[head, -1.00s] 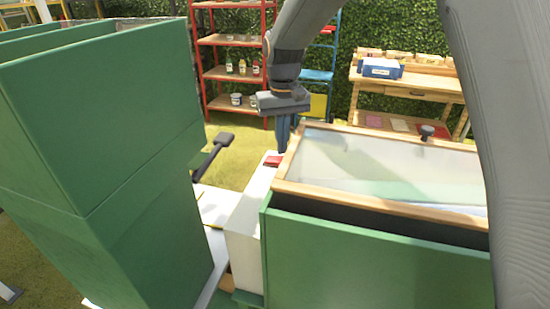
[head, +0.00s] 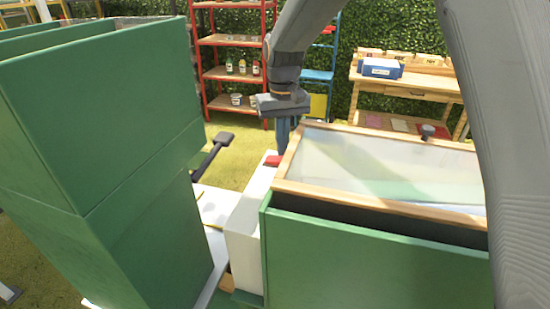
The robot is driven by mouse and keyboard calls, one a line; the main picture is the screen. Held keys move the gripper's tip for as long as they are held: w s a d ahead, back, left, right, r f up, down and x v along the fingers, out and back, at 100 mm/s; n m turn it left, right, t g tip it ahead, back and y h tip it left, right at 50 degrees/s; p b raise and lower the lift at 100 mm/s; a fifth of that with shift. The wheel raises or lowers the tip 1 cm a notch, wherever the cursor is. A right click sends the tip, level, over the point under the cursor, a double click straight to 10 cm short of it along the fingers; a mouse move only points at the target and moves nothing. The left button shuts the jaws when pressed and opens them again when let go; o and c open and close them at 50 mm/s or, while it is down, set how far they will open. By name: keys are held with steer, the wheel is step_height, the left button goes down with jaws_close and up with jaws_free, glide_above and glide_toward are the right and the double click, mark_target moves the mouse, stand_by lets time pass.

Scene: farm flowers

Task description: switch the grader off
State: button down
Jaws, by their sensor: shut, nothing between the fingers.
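A small red part (head: 272,161), perhaps a switch, sits on top of a narrow white box (head: 247,215) between the green cabinets. I cannot tell from this view whether it is on or off. My gripper (head: 283,150) points down, shut and empty, with its fingertips just above or at the red part's right side. I cannot tell whether they touch it. A black lever-like arm (head: 213,155) sticks up to the left of the white box.
A green box with a wood-framed clear lid (head: 375,168) stands close to the right of my gripper. A tall green cabinet (head: 110,130) fills the left. A red shelf (head: 228,75) and a wooden bench (head: 405,88) stand behind on grass.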

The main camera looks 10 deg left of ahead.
steer(key=shift+f, duration=0.75)
stand_by(0.4)
step_height(320, 180, up, 7)
steer(key=p, duration=0.4)
stand_by(0.5)
